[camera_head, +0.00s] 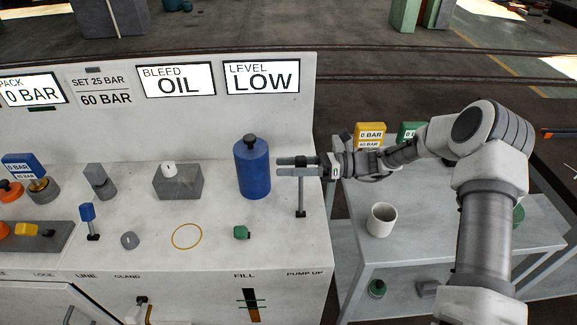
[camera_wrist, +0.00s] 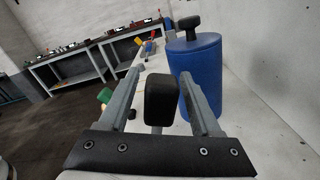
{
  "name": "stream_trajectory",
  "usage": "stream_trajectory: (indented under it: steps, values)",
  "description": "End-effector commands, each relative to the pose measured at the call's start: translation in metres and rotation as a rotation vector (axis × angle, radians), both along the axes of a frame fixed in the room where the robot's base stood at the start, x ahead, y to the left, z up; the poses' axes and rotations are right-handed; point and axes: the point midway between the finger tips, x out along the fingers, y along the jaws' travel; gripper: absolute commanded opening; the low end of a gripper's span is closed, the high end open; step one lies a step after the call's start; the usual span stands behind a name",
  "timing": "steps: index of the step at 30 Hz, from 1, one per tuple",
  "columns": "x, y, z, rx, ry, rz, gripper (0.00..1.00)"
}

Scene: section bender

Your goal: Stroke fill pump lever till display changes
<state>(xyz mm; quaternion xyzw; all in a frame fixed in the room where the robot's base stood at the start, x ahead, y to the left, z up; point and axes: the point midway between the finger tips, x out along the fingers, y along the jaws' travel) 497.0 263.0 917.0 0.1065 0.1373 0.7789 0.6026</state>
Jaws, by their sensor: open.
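The pump lever is an upright grey rod (camera_head: 301,195) on a small dark foot, at the right end of the white bench above the "PUMP UP" label. Its black grip (camera_wrist: 161,100) shows in the wrist view between the fingers of my gripper (camera_wrist: 160,92). The fingers are open, one on each side of the grip, with a visible gap on the left; contact on the right is unclear. In the head view my gripper (camera_head: 298,167) points left at the lever's top. The level display (camera_head: 262,77) reads "LEVEL LOW".
A blue cylinder (camera_head: 252,168) with a black knob stands just left of my fingertips, and is close in the wrist view (camera_wrist: 197,70). A green knob (camera_head: 241,232) and yellow ring (camera_head: 187,236) are nearer the front. A side table (camera_head: 420,240) holds a white cup (camera_head: 381,220).

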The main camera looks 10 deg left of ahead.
Motion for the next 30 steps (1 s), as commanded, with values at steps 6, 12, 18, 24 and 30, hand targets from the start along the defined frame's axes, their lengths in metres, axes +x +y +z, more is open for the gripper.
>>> stream_trajectory:
  steps: [6,12,18,24,30]
  values:
    - [0.0001,-0.0004,0.0,0.0,0.0,0.0,0.47]
    - [0.0002,-0.0006,0.0,0.0,0.0,0.0,0.11]
    - [0.0002,-0.0007,-0.0001,0.0,0.0,0.0,0.0]
    - [0.0003,-0.0007,-0.0002,0.0,0.0,-0.001,0.0]
    - [0.0003,-0.0008,-0.0003,-0.001,0.0,-0.001,0.0]
